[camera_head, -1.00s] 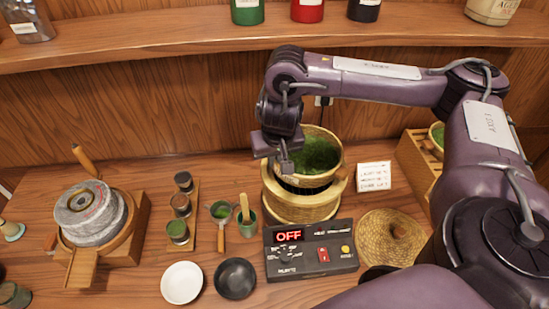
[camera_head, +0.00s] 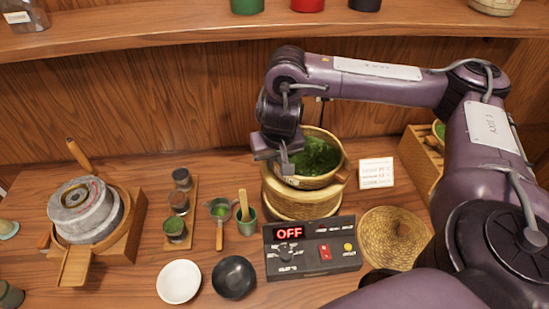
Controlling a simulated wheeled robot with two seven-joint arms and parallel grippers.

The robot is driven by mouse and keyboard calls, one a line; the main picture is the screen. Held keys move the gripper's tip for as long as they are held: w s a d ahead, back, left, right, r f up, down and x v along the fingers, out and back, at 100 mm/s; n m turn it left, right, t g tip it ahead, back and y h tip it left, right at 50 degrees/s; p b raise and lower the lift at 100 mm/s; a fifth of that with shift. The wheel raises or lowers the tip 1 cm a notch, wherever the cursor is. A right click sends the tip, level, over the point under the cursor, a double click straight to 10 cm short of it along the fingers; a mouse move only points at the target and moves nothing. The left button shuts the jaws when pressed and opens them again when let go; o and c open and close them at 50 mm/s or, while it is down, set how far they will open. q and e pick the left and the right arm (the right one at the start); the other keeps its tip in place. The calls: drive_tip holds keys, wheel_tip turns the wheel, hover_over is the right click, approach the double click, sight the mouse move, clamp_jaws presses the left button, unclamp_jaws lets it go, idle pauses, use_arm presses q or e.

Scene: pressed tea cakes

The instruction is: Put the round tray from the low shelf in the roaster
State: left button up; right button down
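A round woven tray (camera_head: 318,183) with green leaves in it is at the top of the roaster (camera_head: 300,205), a round tan drum at the table's middle. The tray's right edge reaches past the drum, and the tray covers most of its top. I cannot tell whether it rests fully on the drum. My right gripper (camera_head: 286,162) points down at the tray's left rim and appears shut on it. The fingertips are small and partly hidden. My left gripper is not in view.
A control box (camera_head: 312,250) reading OFF stands before the roaster. A woven round piece (camera_head: 395,240) lies right of it, near my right arm. A wooden rack (camera_head: 418,160) with another leaf-filled basket (camera_head: 438,130) stands at right. A stone mill (camera_head: 85,210) stands left.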

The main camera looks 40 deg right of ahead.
drive_tip(key=shift+f, duration=0.35)
drive_tip(key=shift+f, duration=0.15)
drive_tip(key=c, duration=1.6)
unclamp_jaws()
drive_tip(key=shift+o, duration=0.2)
drive_tip(key=shift+s+d, duration=0.1)
drive_tip(key=shift+d, duration=0.05)
